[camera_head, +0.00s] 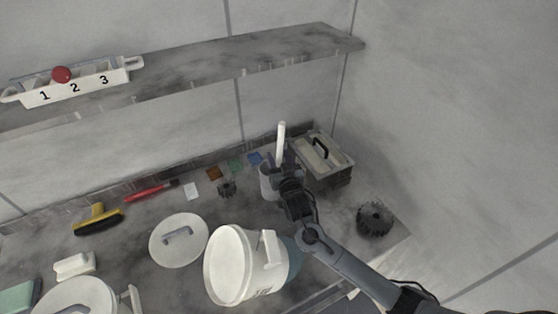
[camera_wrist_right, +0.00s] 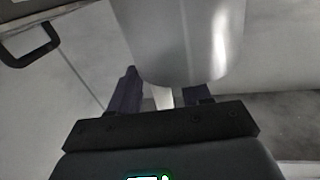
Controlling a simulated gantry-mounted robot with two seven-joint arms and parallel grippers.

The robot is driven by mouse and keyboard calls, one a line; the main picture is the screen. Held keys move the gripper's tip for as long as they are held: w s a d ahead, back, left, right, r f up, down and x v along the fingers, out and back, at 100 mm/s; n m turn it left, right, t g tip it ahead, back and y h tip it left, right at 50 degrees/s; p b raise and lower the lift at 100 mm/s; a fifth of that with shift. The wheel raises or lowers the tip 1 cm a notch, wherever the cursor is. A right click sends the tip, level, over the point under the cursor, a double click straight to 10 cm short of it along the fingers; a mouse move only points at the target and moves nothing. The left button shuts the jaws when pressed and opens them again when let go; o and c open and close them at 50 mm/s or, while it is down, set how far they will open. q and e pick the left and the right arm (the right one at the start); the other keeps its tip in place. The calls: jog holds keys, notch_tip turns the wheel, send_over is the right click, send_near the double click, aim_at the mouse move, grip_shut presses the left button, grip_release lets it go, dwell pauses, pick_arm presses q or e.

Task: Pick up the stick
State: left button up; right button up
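The white stick (camera_head: 281,138) stands up out of a light grey cup (camera_head: 266,184) near the back wall. In the right wrist view the shiny cup (camera_wrist_right: 180,40) fills the top middle, and a short white piece that looks like the stick (camera_wrist_right: 163,98) shows between the fingers. My right gripper (camera_head: 284,163) is at the cup, around the stick's lower visible part. In its wrist view the right gripper (camera_wrist_right: 162,92) has its fingers apart, with small gaps beside the white piece. My left gripper is not in view.
A lidded grey box (camera_head: 323,160) stands close right of the cup. A dark toothed wheel (camera_head: 375,219) lies right of my arm. A white bucket (camera_head: 236,264) and a round lid (camera_head: 178,240) are in front. A shelf (camera_head: 220,68) runs above the bench.

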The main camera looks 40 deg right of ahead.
grip_shut()
